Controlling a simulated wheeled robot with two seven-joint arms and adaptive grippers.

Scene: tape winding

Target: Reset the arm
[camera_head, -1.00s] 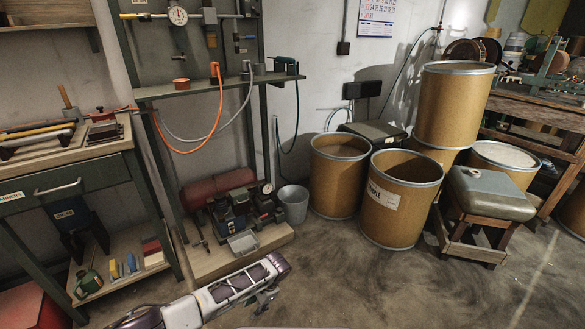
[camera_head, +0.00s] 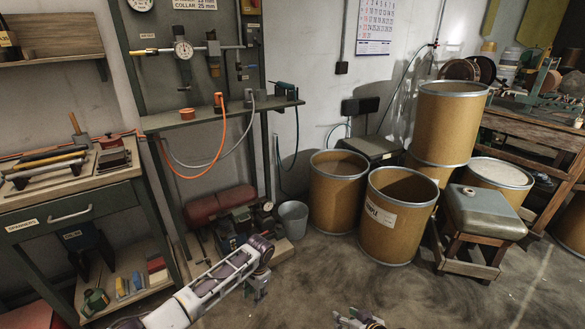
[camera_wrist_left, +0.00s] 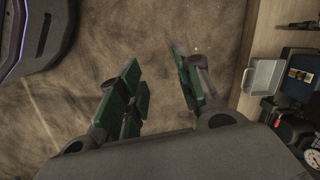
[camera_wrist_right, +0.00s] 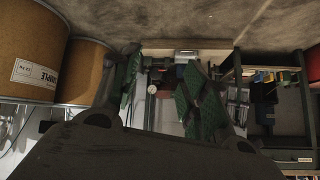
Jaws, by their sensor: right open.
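My left gripper (camera_head: 257,287) hangs at the end of my left arm, low in the head view, in front of the shelf rack. In the left wrist view its green-padded fingers (camera_wrist_left: 160,88) stand apart with only bare floor between them. My right gripper (camera_head: 357,319) shows at the bottom edge of the head view; most of its arm is out of frame. In the right wrist view its green-padded fingers (camera_wrist_right: 158,92) are apart and hold nothing. Both grippers are in the air, clear of the furniture.
A workbench (camera_head: 75,206) with a drawer stands at the left. A tool rack (camera_head: 205,118) holds hoses and gauges. A grey bucket (camera_head: 292,219), brown drums (camera_head: 397,222) and a stool with a grey-green tank (camera_head: 484,213) stand behind. The concrete floor in front is open.

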